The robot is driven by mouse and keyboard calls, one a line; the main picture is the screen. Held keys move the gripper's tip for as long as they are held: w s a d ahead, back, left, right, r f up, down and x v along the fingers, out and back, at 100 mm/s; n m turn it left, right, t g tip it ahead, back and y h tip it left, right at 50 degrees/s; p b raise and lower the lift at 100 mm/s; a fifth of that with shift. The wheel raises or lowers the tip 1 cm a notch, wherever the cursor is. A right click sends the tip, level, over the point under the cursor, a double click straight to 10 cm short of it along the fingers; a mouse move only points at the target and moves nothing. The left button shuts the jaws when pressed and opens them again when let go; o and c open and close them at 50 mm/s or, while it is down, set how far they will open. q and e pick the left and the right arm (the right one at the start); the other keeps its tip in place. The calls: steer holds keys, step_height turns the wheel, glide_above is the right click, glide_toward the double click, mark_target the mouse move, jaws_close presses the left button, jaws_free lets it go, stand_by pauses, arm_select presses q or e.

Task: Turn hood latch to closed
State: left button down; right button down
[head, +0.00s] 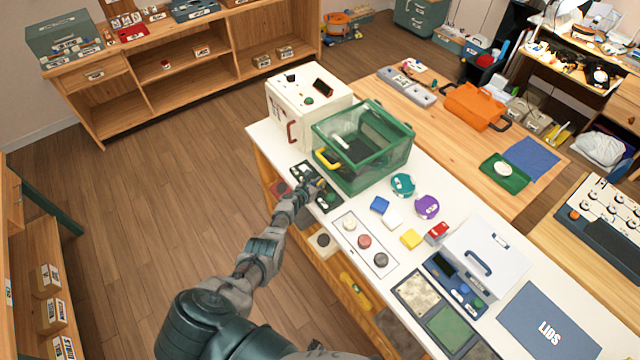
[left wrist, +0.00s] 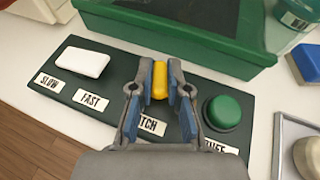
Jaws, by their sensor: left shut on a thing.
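The hood latch is a yellow upright knob (left wrist: 160,78) on a dark green control panel (left wrist: 215,82), above a label of which "TCH" can be read. My left gripper (head: 319,184) reaches over this panel, at the left edge of the white bench. In the left wrist view its two fingers stand on either side of the yellow knob, shut on it. The knob's base and most of its label are hidden by the gripper. The green see-through hood (head: 362,145) with a yellow handle (head: 327,160) stands right behind the panel. My right gripper is not in view.
On the panel are a white switch (left wrist: 83,62) by the labels "SLOW" and "FAST", and a round green button (left wrist: 222,112). A cream box (head: 305,100) stands beyond the hood. A tray with round knobs (head: 364,241) lies nearer. Free floor lies left of the bench.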

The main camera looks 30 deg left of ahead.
arm_select(q)
steer(key=shift+s+a+f+m+g+h+b, duration=0.15)
steer(key=shift+f+m+h+b, duration=0.15)
steer(key=shift+m+h+b, duration=0.35)
steer(key=shift+s+f+m+g+h+b, duration=0.15)
steer(key=shift+f+m+h+b, duration=0.15)
steer(key=shift+m+h+b, duration=0.3)
steer(key=shift+w+r+m+g+h+b, duration=0.2)
steer(key=shift+m+g+h+b, duration=0.1)
steer(key=shift+m+h+b, duration=0.75)
steer(key=c, duration=1.2)
jaws_free()
steer(key=shift+s, duration=0.1)
steer(key=shift+o, duration=0.3)
steer(key=shift+w+a+r, duration=0.1)
steer(key=shift+w+a, duration=0.05)
steer(key=shift+w, duration=0.05)
steer(key=shift+a, duration=0.1)
